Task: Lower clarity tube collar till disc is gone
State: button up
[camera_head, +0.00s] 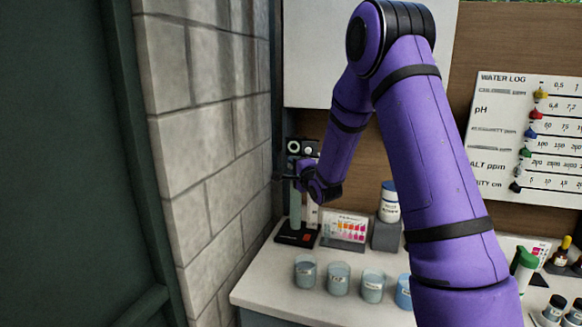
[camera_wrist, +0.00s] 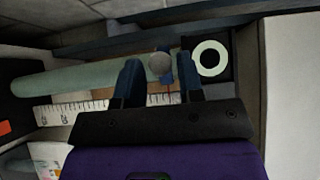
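The clarity tube (camera_head: 295,207) stands upright on a black base (camera_head: 297,236) at the back left of the counter. In the wrist view the pale green tube (camera_wrist: 75,78) runs sideways, with a ruler scale (camera_wrist: 60,112) along it. A dark block with a white ring (camera_wrist: 209,59) is at the tube's top end. A grey round knob (camera_wrist: 160,64), apparently on the collar, shows between my gripper's fingers (camera_wrist: 159,80). The fingers stand apart, with a gap visible beside the knob. The collar is mostly hidden behind them. No disc is clearly visible.
Several cups (camera_head: 338,279) line the counter's front. A colour chart (camera_head: 345,229) and a white bottle (camera_head: 389,203) stand right of the tube. A block wall (camera_head: 215,150) is close on the left. A water log board (camera_head: 530,135) hangs at right.

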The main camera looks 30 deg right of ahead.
jog(key=shift+w, duration=1.1)
grip_shut()
jog(key=shift+f, duration=2.55)
grip_release()
jog(key=shift+s, duration=0.1)
jog(key=s, duration=1)
jog(key=shift+s, duration=0.35)
